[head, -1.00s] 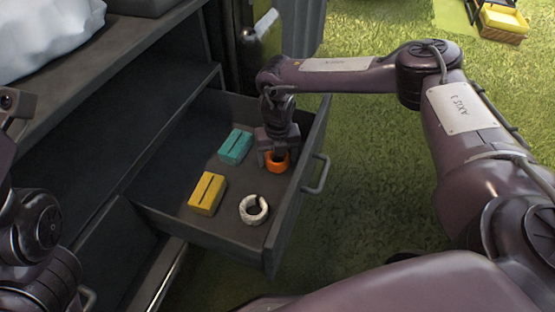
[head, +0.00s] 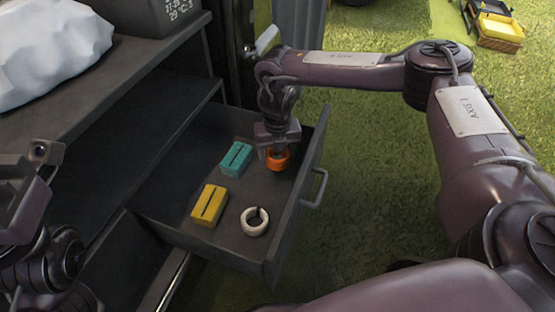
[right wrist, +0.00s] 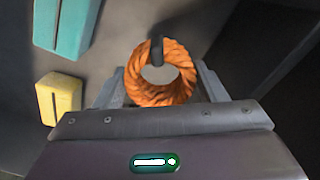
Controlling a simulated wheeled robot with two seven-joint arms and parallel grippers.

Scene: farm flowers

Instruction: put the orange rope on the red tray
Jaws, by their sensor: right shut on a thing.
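The orange rope (head: 278,160) is a small coiled ring in the open drawer, at the back right in the head view. My right gripper (head: 277,152) is over it and shut on it. In the right wrist view the orange rope (right wrist: 160,85) sits between the fingers, with a dark gap or band at its top. It looks slightly above the drawer floor, though the height is hard to tell. My left gripper (head: 25,195) is only partly in view at the left edge, and its fingers are not clear. No red tray shows in any view.
The open drawer (head: 225,245) also holds a teal box (head: 236,159), a yellow box (head: 209,206) and a white rope ring (head: 254,222). A white bag (head: 50,45) lies on the cabinet top. Grass (head: 365,150) is to the right, with a yellow crate (head: 500,32) far off.

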